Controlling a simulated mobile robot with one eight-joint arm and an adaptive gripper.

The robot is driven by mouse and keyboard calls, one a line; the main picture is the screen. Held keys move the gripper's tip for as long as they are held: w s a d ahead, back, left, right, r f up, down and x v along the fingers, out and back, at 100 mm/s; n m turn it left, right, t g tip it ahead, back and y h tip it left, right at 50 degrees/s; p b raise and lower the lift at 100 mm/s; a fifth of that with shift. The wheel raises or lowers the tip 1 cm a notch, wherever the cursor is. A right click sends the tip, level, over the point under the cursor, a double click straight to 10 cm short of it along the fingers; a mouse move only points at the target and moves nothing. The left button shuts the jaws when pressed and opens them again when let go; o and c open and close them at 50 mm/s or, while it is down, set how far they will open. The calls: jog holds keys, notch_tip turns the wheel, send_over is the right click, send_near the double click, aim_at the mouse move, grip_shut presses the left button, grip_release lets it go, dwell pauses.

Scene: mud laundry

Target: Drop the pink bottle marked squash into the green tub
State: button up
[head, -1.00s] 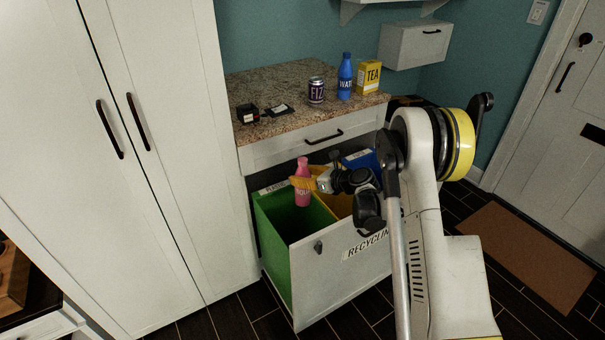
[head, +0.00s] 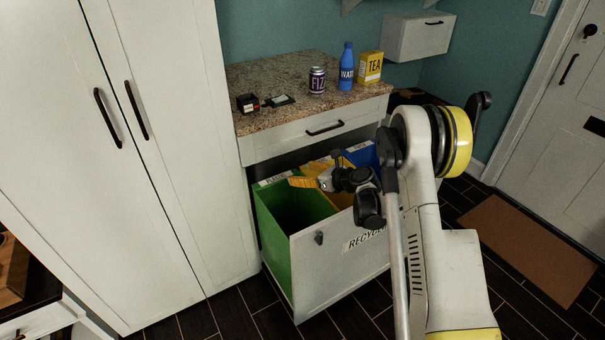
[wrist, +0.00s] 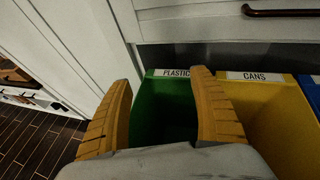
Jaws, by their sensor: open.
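The green tub (head: 277,247) stands in the pulled-out recycling drawer, at its left end. In the wrist view its label reads PLASTIC and the green tub (wrist: 147,108) lies between and beyond my fingers. My gripper (head: 297,183) is over the tub's right back part in the head view. In the wrist view my gripper (wrist: 160,105) has its two orange fingers wide apart with nothing between them. The pink bottle is not visible in either current view; the tub's dark inside is mostly hidden.
A yellow tub (wrist: 268,115) labelled CANS stands right of the green one, with a blue tub (head: 361,157) beyond. The counter (head: 290,80) above holds a can (head: 317,80), a blue bottle (head: 346,68) and a yellow tea box (head: 369,67). A tall white cabinet (head: 150,200) stands close on the left.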

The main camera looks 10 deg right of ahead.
jog(key=v, duration=1.1)
jog(key=shift+s+d, duration=0.25)
jog(key=shift+s, duration=0.05)
jog(key=shift+r, duration=0.15)
